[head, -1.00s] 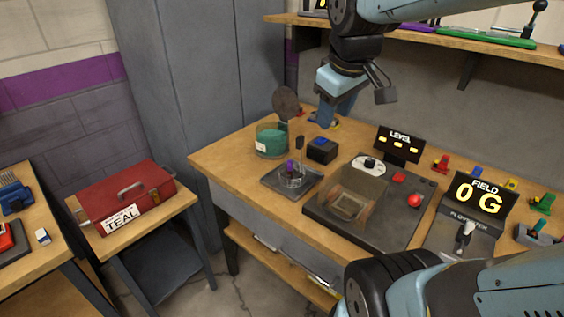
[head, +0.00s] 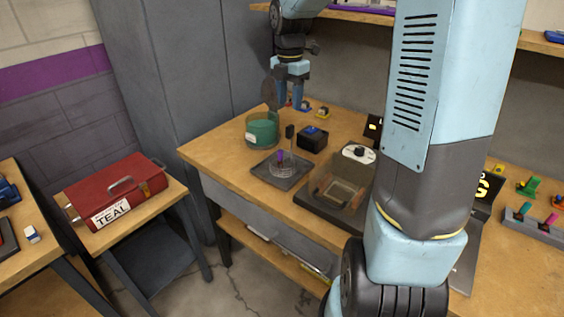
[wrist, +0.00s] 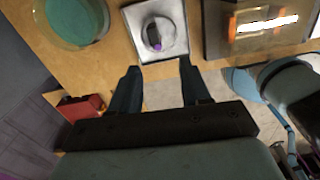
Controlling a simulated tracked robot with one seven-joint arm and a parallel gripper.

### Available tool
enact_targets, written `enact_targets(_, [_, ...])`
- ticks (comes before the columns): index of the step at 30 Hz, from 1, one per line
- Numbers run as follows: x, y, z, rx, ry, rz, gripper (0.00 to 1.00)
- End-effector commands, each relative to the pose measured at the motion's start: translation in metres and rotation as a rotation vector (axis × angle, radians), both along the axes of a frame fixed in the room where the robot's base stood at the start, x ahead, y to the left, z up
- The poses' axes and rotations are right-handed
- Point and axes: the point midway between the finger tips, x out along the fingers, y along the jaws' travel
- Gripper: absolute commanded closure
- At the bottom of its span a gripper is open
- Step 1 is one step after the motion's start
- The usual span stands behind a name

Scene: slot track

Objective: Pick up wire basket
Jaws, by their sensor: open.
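The wire basket (head: 281,169) is a small round mesh cup with an upright dark handle and something purple inside. It stands on a square grey plate (head: 296,178) on the wooden bench. In the wrist view the basket (wrist: 158,34) is seen from above on its pale plate, just past the fingertips and roughly between their lines. My gripper (wrist: 160,67) is open and empty, with two dark blue fingers apart. In the head view my gripper (head: 291,104) hangs over the back of the bench, behind the basket and apart from it.
A teal-filled glass jar (head: 262,132) stands left of the basket, with a dark round paddle above it. A black box (head: 313,138) is to the right. A dark machine (head: 335,190) sits further right. My arm hides much of the bench's right side.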

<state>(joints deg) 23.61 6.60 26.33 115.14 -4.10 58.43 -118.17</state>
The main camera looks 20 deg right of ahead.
Motion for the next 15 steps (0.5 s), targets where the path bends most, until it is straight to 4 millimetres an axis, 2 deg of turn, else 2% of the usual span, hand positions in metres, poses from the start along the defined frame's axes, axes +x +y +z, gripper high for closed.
enact_targets(7, [0.007,-0.001,-0.020,0.011,0.014,0.065,0.53])
enact_targets(15, [0.006,-0.001,-0.066,0.010,0.015,0.064,0.53])
